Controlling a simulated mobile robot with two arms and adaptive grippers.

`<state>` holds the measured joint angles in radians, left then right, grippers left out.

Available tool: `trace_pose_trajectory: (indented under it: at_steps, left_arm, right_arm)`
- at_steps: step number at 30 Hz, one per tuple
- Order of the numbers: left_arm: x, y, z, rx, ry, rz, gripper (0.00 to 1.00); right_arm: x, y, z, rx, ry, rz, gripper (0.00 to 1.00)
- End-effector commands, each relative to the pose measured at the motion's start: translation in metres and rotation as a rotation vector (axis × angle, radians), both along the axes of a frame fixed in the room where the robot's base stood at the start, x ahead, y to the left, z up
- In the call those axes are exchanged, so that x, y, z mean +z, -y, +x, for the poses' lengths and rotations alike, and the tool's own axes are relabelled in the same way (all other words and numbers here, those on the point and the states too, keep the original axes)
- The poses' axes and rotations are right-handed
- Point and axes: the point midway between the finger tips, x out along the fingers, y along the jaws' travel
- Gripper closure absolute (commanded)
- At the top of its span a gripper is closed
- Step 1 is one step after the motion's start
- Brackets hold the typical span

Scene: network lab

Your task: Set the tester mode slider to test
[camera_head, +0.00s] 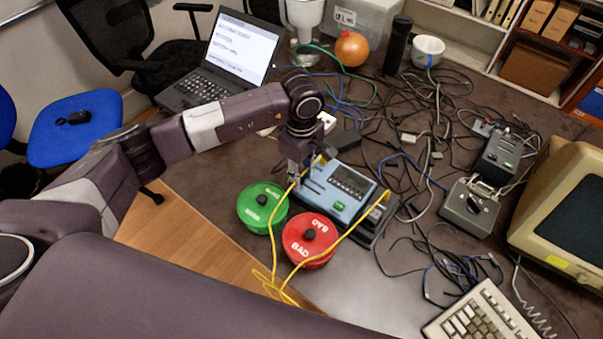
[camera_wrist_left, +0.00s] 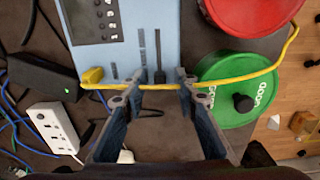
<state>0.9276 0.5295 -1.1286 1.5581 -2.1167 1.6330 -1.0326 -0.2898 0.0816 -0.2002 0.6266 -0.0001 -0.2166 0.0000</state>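The blue tester (camera_head: 335,207) lies on the dark table with a dark screen on top. It also fills the upper middle of the left wrist view (camera_wrist_left: 178,30), where narrow slots show on its face. A dark slider knob (camera_wrist_left: 159,77) sits at the near end of one slot; its label cannot be read. My left gripper (camera_head: 294,180) points down at the tester's left end. In the left wrist view its two fingers (camera_wrist_left: 154,88) are apart, with the knob showing between and beyond the tips. Contact with it cannot be judged. My right gripper is not in view.
A yellow cable (camera_head: 345,235) runs from the tester and passes by the fingertips. A green round container (camera_head: 248,213) and a red one (camera_head: 296,246) stand close beside the tester. Tangled cables (camera_head: 415,110) cover the back. A laptop (camera_head: 235,55) stands at the back left.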

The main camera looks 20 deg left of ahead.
Motion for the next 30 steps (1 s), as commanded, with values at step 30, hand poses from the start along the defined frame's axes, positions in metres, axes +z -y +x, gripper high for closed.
trace_pose_trajectory:
  at_steps: [30]
  left_arm:
    - [0.001,0.024,-0.008,0.0,0.001,0.0,1.0]
  right_arm:
    - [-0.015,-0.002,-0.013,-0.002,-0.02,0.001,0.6]
